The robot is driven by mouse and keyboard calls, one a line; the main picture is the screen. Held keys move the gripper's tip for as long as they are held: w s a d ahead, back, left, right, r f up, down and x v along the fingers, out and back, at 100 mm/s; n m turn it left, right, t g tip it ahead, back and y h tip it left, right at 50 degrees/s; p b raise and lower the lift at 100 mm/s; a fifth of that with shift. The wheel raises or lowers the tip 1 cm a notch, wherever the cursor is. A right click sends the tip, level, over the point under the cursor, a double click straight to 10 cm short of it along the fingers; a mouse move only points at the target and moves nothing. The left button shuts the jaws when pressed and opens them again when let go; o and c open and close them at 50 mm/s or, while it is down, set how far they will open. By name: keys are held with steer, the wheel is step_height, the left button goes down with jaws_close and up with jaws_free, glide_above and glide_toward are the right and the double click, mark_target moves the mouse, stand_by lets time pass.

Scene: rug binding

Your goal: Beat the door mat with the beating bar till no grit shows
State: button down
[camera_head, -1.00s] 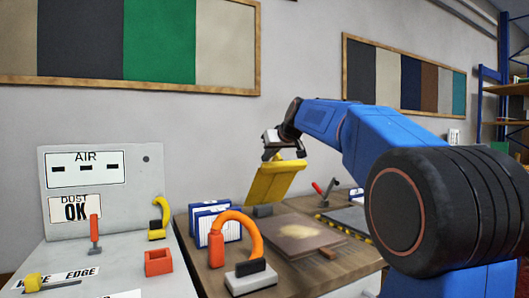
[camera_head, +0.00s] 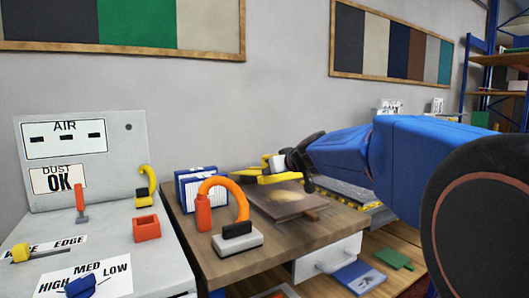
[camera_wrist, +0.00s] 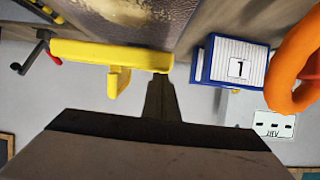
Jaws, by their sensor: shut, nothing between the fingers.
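The door mat (camera_head: 292,208) is a brown panel lying on the wooden workbench. A pale tan patch of grit shows on the mat, also in the wrist view (camera_wrist: 122,10). A yellow bar with a short tab, seemingly the beating bar (camera_wrist: 95,54), lies across one edge of the mat in the wrist view. In the head view, yellow parts (camera_head: 258,180) show at the mat's far left edge, under my wrist. My gripper (camera_wrist: 162,82) is shut, its dark fingers pointing at the bar's end. I cannot tell whether they touch it.
An orange curved handle (camera_head: 232,188) on a grey block and blue-and-white boxes (camera_head: 198,185) stand left of the mat. A yellow-black striped edge lies behind the mat. My arm covers the right side.

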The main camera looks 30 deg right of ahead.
steer(key=shift+s+f, duration=0.2)
steer(key=shift+f, duration=0.8)
steer(key=shift+s+f, duration=0.25)
steer(key=shift+f, duration=0.75)
steer(key=shift+s+f, duration=0.2)
steer(key=shift+f, duration=0.8)
steer(key=shift+r, duration=0.1)
